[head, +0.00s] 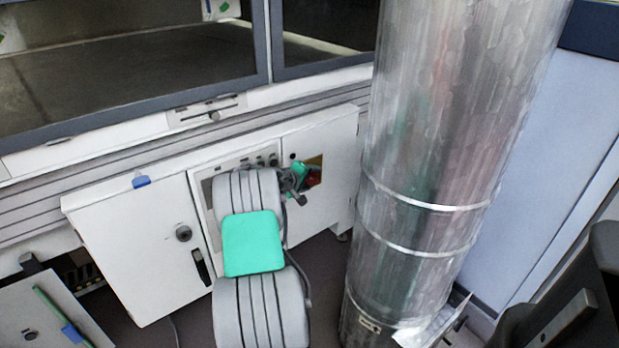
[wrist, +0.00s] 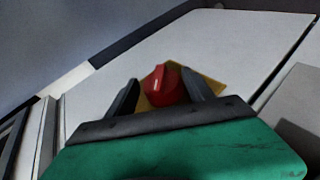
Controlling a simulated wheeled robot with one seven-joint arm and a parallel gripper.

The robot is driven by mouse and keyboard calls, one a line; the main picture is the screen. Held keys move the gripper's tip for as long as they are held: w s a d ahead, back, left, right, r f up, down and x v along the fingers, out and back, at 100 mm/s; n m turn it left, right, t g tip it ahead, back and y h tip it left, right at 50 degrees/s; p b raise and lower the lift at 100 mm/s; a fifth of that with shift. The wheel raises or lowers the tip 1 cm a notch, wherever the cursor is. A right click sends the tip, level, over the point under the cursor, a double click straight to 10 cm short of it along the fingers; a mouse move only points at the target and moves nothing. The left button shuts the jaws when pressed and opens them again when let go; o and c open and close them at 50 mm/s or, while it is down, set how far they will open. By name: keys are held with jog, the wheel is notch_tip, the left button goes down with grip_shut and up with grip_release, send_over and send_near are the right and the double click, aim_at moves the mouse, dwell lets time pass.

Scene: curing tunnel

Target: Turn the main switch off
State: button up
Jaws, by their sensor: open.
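The main switch is a red rotary knob (wrist: 160,86) on a yellow plate (wrist: 210,86), set in a white panel. In the wrist view my gripper (wrist: 162,92) is open, with one dark finger on each side of the knob.
A large shiny metal duct (head: 435,150) stands close to the right of the switch. The white cabinet door (head: 145,245) with a round lock is on the left. Small dark knobs (head: 262,161) sit on the panel left of the switch. Tunnel windows (head: 130,70) are above.

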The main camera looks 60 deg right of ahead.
jog(key=p+v, duration=0.2)
jog(key=v, duration=0.5)
jog(key=shift+a+r, duration=0.3)
